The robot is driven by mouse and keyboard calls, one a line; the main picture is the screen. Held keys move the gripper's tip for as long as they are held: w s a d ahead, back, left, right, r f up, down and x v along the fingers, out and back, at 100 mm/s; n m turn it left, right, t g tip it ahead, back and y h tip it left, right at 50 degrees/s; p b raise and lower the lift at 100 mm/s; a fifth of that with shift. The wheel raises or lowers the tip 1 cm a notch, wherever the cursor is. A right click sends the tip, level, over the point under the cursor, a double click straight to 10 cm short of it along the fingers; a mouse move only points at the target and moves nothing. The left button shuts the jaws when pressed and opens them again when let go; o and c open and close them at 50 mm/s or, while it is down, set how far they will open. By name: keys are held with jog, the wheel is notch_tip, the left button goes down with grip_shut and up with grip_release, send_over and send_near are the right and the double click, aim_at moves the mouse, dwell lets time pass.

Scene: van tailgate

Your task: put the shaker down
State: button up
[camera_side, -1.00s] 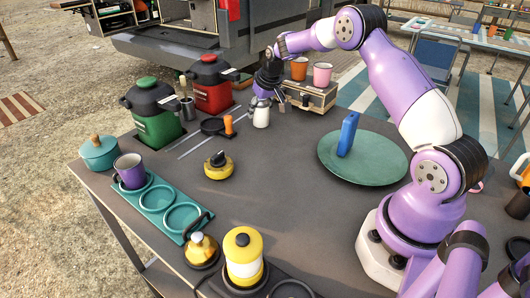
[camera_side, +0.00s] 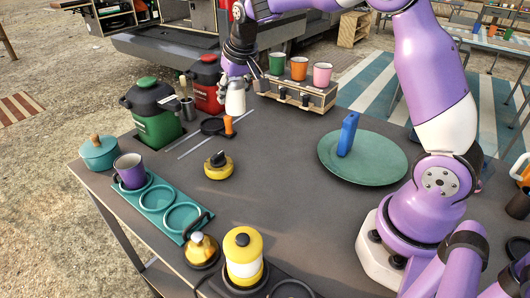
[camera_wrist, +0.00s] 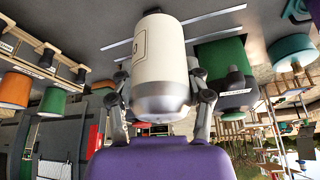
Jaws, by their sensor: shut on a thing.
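The shaker (camera_side: 235,99) is a white cylinder with a metal end. In the side view it hangs upright from my gripper (camera_side: 234,76), raised above the back part of the table and in front of the red pot. In the wrist view the shaker (camera_wrist: 160,62) fills the middle, with a finger of my gripper (camera_wrist: 161,100) pressed on each side. My gripper is shut on it. Its side view outline is small, so the exact gap to the table is hard to judge.
A wooden rack with cups (camera_side: 290,92) stands just right. The green pot (camera_side: 153,112) and red pot (camera_side: 205,84) stand left and behind. An orange-handled item (camera_side: 228,126) and yellow-black timer (camera_side: 218,165) are in front. The green plate (camera_side: 385,160) holds a blue block (camera_side: 348,134). The middle table is clear.

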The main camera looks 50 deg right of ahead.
jog(key=s+a+n, duration=0.2)
jog(key=s+a, duration=0.7)
jog(key=a, duration=0.1)
jog(key=shift+y, duration=0.3)
jog(key=w+d+f, duration=0.1)
jog(key=d+f, duration=0.1)
jog(key=d, duration=0.1)
jog(key=w+d+f, duration=0.1)
jog(key=d+f, duration=0.1)
jog(key=d, duration=0.2)
jog(key=w+d+f, duration=0.1)
jog(key=d+f, duration=0.1)
jog(key=d, duration=0.1)
jog(key=shift+d+f, duration=0.3)
jog(key=shift+d, duration=0.05)
jog(key=shift+w+f, duration=0.1)
jog(key=shift+f, duration=1.9)
jog(key=shift+f, duration=0.15)
jog(key=o, duration=1.2)
